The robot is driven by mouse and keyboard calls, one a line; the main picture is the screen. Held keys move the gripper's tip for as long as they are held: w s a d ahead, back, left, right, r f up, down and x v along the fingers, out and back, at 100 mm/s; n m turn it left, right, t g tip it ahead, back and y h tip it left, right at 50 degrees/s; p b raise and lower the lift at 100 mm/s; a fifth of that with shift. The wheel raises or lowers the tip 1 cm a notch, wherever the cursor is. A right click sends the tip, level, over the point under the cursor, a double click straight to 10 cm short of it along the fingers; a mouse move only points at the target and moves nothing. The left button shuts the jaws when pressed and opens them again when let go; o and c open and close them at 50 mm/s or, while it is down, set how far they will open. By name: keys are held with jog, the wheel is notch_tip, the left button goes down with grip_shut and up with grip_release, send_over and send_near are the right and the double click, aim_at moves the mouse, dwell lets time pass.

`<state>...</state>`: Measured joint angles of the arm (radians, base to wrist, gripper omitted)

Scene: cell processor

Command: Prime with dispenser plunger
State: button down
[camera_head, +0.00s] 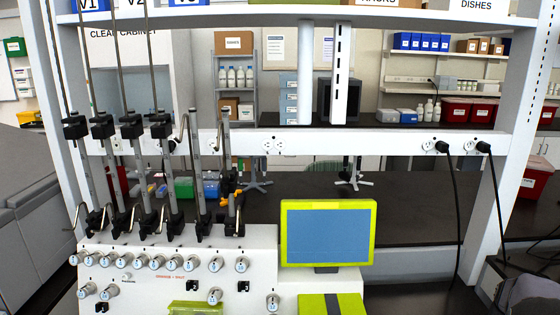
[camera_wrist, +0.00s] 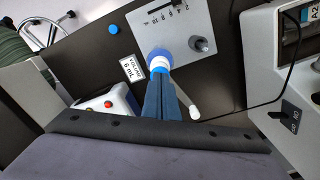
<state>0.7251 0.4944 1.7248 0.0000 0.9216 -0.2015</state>
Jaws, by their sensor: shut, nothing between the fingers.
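In the wrist view, my gripper (camera_wrist: 161,82) reaches up from the bottom of the picture, its two dark blue fingers shut together with nothing between them. The fingertips are at or just in front of a round white and blue part (camera_wrist: 158,58), which looks like the top of the dispenser; I cannot tell whether they touch it. The fingers hide the part below it. A thin rod with a white rounded end (camera_wrist: 194,112) sticks out beside the fingers on the right. My gripper is not seen in the head view, nor can I make out the dispenser there.
A grey panel with a scale and dark knob (camera_wrist: 203,45) lies behind the dispenser. A white box with red buttons (camera_wrist: 108,106) stands left, a grey machine (camera_wrist: 262,55) right. In the head view, a white machine (camera_head: 262,241) carries numbered knobs, clamps and a green-framed screen (camera_head: 328,233).

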jog(key=shift+f, duration=0.4)
jog(key=shift+r, duration=0.1)
jog(key=shift+r+p, duration=1.8)
jog(key=shift+r, duration=0.2)
jog(key=shift+r, duration=0.15)
notch_tip(320, 180, up, 5)
jog(key=p, duration=0.4)
